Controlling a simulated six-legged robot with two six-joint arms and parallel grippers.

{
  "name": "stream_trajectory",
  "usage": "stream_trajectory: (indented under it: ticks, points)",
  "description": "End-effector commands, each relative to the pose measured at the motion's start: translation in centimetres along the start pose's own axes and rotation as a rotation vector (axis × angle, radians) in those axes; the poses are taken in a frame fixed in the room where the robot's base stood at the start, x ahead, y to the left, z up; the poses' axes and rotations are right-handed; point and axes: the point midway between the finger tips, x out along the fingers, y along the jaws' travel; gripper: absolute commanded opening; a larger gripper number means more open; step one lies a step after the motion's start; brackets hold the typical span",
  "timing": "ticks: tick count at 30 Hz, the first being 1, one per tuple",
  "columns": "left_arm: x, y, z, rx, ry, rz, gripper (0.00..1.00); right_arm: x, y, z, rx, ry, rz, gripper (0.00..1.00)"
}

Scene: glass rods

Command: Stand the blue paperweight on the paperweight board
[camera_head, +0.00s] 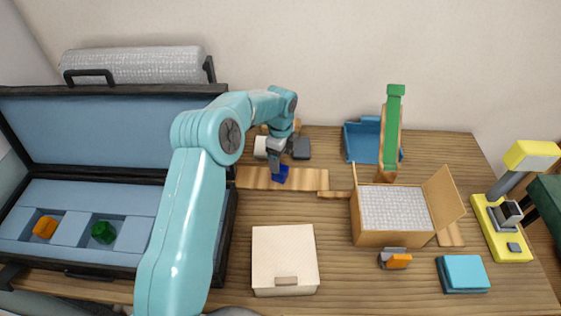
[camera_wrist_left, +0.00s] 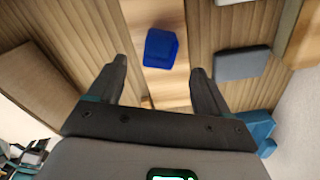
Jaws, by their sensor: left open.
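The blue paperweight (camera_head: 281,174) sits on a light wooden board (camera_head: 312,179), which looks like the paperweight board, in the middle of the table. In the left wrist view the blue paperweight (camera_wrist_left: 161,48) shows a flat top and lies on the light board (camera_wrist_left: 158,12). My left gripper (camera_head: 277,160) is just above the paperweight. Its fingers (camera_wrist_left: 160,75) are open and empty, one on each side of the paperweight in that view, apart from it. My right gripper is not in view.
An open black case (camera_head: 110,90) at left holds an orange block (camera_head: 44,227) and a green block (camera_head: 103,232) in blue foam. A white box (camera_head: 284,258) stands in front. An open carton (camera_head: 380,235) and a green-topped stand (camera_head: 391,125) are at right. A dark block (camera_head: 301,148) lies close behind.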

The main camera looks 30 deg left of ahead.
Motion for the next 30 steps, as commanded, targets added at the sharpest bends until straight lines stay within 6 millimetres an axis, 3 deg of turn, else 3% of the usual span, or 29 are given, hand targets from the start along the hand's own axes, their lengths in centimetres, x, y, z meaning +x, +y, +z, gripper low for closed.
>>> stream_trajectory:
  ticks: [1,3,9,30]
  points:
    - [-1.8,-0.1,0.0,0.0,0.0,-0.003,0.79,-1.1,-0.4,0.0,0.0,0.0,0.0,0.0]
    - [-3.0,0.0,0.0,0.0,0.0,-0.002,0.79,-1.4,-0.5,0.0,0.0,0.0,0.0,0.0]
    - [-4.9,0.0,0.0,0.002,-0.001,0.0,0.79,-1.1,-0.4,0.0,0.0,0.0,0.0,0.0]
    - [-5.2,0.0,0.0,0.001,0.0,0.001,0.79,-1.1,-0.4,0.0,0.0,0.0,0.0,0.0]
